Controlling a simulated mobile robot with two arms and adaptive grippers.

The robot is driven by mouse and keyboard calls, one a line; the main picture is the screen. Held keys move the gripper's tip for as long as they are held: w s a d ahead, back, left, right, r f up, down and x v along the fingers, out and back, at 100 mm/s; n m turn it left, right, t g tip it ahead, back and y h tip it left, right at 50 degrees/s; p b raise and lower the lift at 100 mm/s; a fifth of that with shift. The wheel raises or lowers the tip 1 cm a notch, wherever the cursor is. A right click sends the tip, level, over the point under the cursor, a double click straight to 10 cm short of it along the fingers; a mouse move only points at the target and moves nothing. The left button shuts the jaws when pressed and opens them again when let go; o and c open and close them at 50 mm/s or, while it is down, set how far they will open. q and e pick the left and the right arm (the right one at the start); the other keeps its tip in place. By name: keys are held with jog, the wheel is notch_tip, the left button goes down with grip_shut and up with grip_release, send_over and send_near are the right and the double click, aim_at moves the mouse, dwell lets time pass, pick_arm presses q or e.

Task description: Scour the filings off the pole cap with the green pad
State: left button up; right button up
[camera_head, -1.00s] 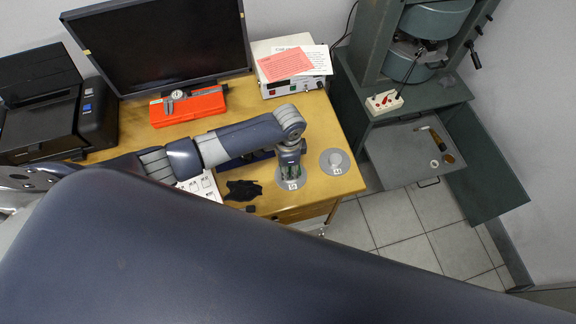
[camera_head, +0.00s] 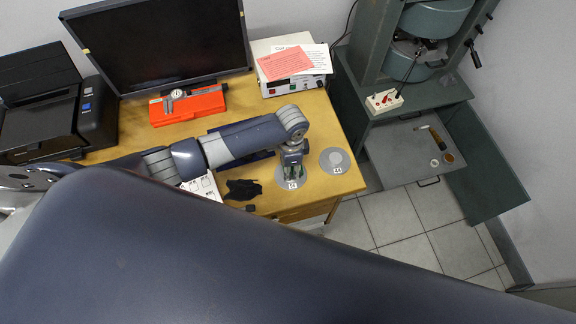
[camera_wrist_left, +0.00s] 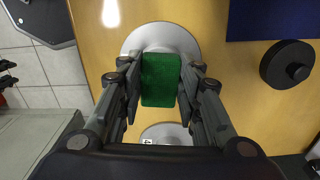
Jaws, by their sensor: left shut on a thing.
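My left gripper (camera_head: 293,174) comes in from the left and points down over a pale grey round disc (camera_head: 284,184) at the front right of the desk. In the left wrist view the gripper (camera_wrist_left: 160,92) is shut on the green pad (camera_wrist_left: 160,78). The pad overlaps a round grey piece (camera_wrist_left: 160,34) with a raised middle; I cannot tell whether it touches. Part of another grey disc with a small label (camera_wrist_left: 172,131) shows below the pad. In the head view a second labelled disc (camera_head: 334,160) lies right of the gripper. Filings are too small to make out.
A black crumpled thing (camera_head: 243,189) lies left of the gripper. A red case (camera_head: 188,107), a monitor (camera_head: 160,42) and a boxed instrument (camera_head: 293,86) stand behind. A black round knob (camera_wrist_left: 288,65) shows in the wrist view. An open grey drawer (camera_head: 400,160) is at the right.

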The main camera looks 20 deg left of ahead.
dwell(0.4)
pick_arm(q)
jog(key=shift+s+a+r+p, duration=0.1)
jog(key=shift+s+a+p, duration=0.1)
jog(key=shift+a+p, duration=0.25)
jog(key=shift+s+a, duration=0.2)
jog(key=shift+a, duration=0.1)
jog(key=shift+w+d, duration=0.45)
jog(key=shift+d, duration=0.4)
jog(key=shift+a, duration=0.1)
